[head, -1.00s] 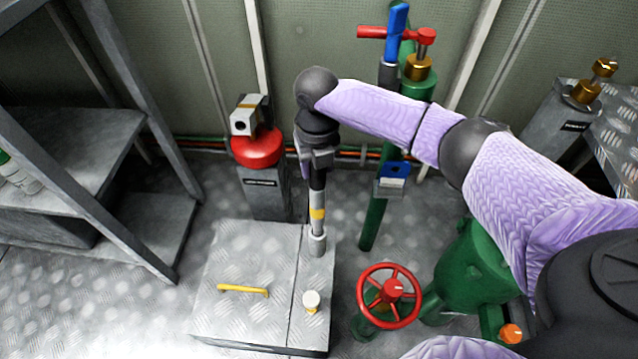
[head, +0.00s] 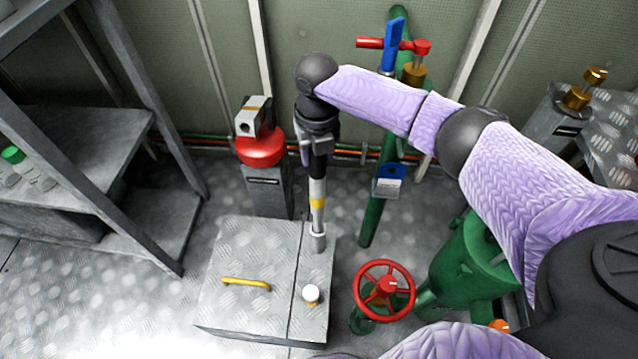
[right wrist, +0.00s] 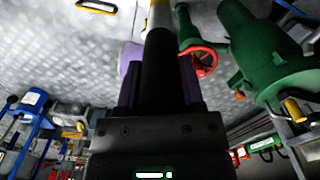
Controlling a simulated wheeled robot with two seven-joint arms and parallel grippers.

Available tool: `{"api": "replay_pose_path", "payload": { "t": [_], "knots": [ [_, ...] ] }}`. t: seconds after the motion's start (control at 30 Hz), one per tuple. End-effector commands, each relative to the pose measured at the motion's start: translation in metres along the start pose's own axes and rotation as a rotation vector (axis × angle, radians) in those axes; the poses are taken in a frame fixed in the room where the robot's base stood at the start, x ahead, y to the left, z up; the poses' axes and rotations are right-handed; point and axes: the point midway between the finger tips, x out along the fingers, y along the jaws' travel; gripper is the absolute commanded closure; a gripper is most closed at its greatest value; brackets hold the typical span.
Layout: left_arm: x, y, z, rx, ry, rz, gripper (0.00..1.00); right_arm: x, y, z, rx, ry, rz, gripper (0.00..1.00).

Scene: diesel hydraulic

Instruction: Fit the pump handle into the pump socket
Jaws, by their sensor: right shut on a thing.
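The pump handle (head: 317,190) is a long upright bar with a black grip, a grey shaft and a yellow band. My right gripper (head: 316,148) is shut on its black upper part. The handle's lower end meets a short grey sleeve (head: 318,241) on the metal floor box; I cannot tell how deep it sits. In the right wrist view the handle (right wrist: 159,55) runs away from between the fingers. The likely pump socket is a grey block (head: 250,112) with a dark hole, on a red dome left of my gripper. My left gripper is out of view.
The floor box (head: 250,255) carries a yellow handle and a white knob. A red valve wheel (head: 384,290) and green pipes stand to the right. A metal shelf (head: 75,150) stands at left. Thin pipes (head: 215,142) run along the wall behind the pump.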

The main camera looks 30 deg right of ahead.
Motion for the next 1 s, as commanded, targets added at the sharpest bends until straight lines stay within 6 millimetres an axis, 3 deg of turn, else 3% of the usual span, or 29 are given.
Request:
{"api": "replay_pose_path", "payload": {
  "t": [1.0],
  "knots": [
    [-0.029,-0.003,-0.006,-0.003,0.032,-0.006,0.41,-0.039,0.000,0.000,0.000,-0.001,0.001,1.00]
  ]
}}
